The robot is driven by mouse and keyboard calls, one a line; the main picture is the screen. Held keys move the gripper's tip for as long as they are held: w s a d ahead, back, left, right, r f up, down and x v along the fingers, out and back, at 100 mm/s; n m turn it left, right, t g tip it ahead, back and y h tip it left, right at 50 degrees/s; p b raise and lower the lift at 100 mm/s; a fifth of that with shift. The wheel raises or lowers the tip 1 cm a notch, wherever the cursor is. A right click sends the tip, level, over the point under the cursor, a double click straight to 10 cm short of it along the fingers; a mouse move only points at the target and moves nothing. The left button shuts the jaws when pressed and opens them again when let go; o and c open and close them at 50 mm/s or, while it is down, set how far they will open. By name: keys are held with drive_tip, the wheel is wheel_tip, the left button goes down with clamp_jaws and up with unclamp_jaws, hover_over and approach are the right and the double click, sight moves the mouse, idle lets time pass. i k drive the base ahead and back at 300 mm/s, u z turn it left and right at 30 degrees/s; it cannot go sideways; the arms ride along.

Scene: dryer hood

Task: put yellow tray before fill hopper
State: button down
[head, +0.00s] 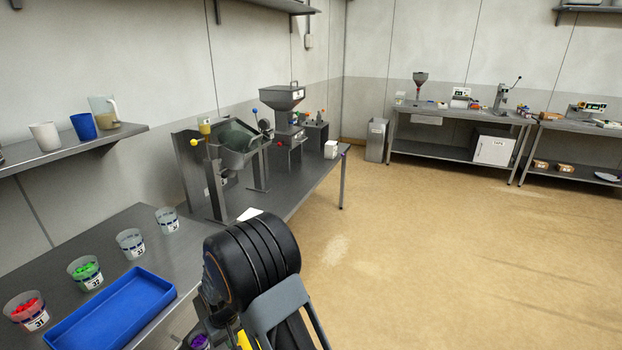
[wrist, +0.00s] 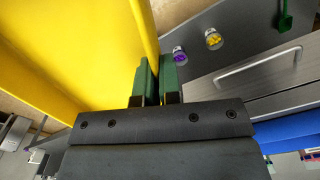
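My gripper (wrist: 157,82) has green fingers closed on the edge of the yellow tray (wrist: 75,55), whose wall runs between them. The tray fills the left of the wrist view, tilted in that picture. In the head view my arm hides the gripper and most of what it holds. A funnel-shaped hopper with a red lower part (head: 420,85) stands on the far bench. A grey hopper machine (head: 283,99) stands on the nearer bench along the left wall. The labels do not tell which is the fill hopper.
A blue tray (head: 118,312) and several numbered cups, one with green pieces (head: 85,269), are on the near bench. A steel chute machine (head: 225,155) stands behind them. A grey bin (head: 376,140) is beside the far bench (head: 455,118). The tan floor on the right is clear.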

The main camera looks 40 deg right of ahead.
sight(307, 170)
drive_tip(key=u, duration=0.05)
drive_tip(key=k, duration=0.4)
drive_tip(key=z, duration=1.35)
drive_tip(key=i, duration=0.85)
drive_tip(key=z, duration=1.25)
drive_tip(key=i, duration=1.7)
drive_tip(key=u, duration=0.5)
drive_tip(key=i, duration=1.2)
drive_tip(key=u, duration=1.9)
drive_tip(key=i, duration=1.5)
drive_tip(key=u, duration=0.15)
